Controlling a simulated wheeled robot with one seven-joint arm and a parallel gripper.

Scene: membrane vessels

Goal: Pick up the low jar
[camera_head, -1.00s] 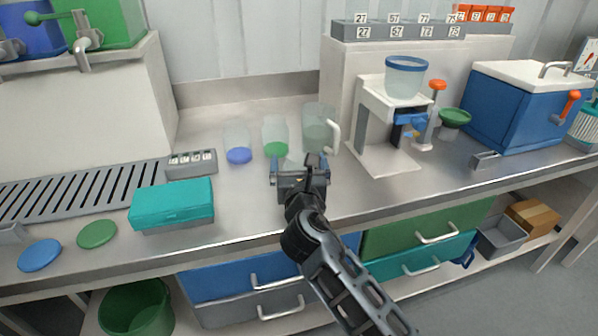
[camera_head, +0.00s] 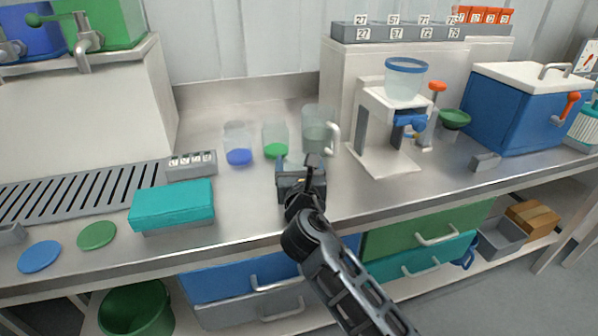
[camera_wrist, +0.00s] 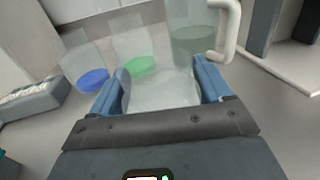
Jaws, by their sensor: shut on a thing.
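The low jar is a clear, wide glass vessel (camera_wrist: 160,92) between my fingers in the wrist view. In the head view only a bit of it (camera_head: 291,160) shows behind my gripper. My gripper (camera_head: 299,168) is shut on the jar, with a blue finger on each side of it in the wrist view (camera_wrist: 163,84). The jar seems upright; whether it touches the counter is hidden.
Just behind stand a clear vessel with green at its base (camera_head: 276,140), a handled jug (camera_head: 317,128) and a vessel with blue at its base (camera_head: 238,145). A white stand (camera_head: 372,150) is to the right, a teal box (camera_head: 172,203) to the left.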

